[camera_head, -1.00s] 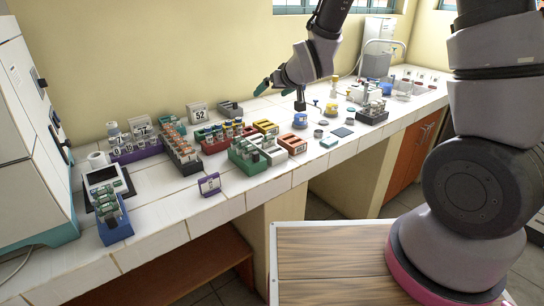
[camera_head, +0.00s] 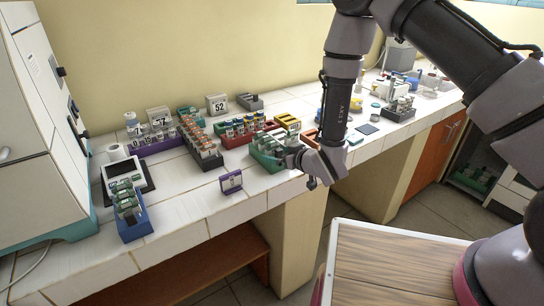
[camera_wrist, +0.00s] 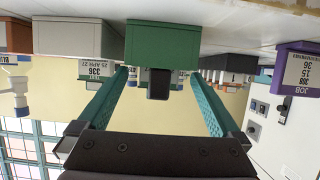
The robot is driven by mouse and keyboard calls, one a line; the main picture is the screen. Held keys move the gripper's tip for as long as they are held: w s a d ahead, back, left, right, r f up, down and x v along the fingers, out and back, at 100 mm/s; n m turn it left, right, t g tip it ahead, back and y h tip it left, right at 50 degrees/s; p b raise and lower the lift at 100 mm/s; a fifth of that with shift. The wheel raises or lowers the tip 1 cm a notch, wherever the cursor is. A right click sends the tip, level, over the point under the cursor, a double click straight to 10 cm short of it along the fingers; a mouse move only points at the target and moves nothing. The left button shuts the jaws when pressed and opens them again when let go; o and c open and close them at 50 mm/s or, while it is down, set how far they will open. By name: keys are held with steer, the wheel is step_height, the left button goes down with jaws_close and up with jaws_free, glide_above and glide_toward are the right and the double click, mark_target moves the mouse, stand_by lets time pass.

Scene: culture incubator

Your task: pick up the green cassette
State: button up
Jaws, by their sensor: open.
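A green rack (camera_head: 266,162) stands near the counter's front edge in the head view, with several small cassettes in it. It fills the top middle of the upside-down wrist view as a green front (camera_wrist: 162,40). I cannot single out one green cassette; pale-green pieces also sit in the blue rack (camera_head: 137,229) at left. My gripper (camera_wrist: 160,76) is open, its two teal fingers on either side of the green front. No held object is clear; a dark block shows between the fingers. In the head view my gripper is beside the green rack, its fingertips partly hidden.
A purple number holder (camera_head: 231,183) stands at the front edge. A grey labelled box (camera_wrist: 82,37) and a purple labelled box (camera_wrist: 297,68) flank the green front. Red racks, a scale (camera_head: 126,173) and a white cabinet (camera_head: 40,130) stand nearby. Bare tiles lie between scale and number holder.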

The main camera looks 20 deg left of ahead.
mark_target(270, 153)
steer(key=shift+x, duration=3.15)
steer(key=shift+f, duration=0.1)
steer(key=c, duration=1.1)
